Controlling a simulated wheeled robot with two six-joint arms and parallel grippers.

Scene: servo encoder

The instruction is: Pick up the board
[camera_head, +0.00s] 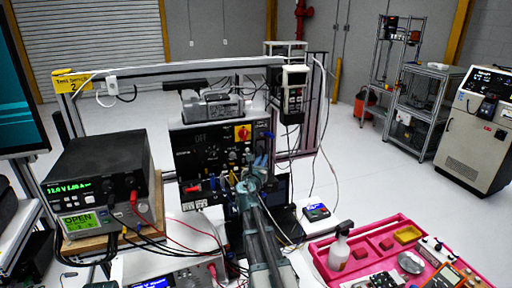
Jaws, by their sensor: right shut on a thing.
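A board with small parts on it (378,281) lies at the front of the pink tray, cut off by the bottom edge. A second dark, orange-edged board-like item (446,277) lies to its right. I cannot tell which one the task means. My right gripper (250,183) is at the end of the grey arm rising from the bottom middle, in front of the black control panel, left of and well apart from the tray. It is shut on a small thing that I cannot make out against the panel. My left gripper is not in view.
The pink tray (322,256) also holds a spray bottle (339,250), red blocks and a yellow dish (407,234). The black panel (196,150) stands behind my gripper. Loose cables run around it. A power supply (98,180) stands at left. A small meter (316,211) lies between panel and tray.

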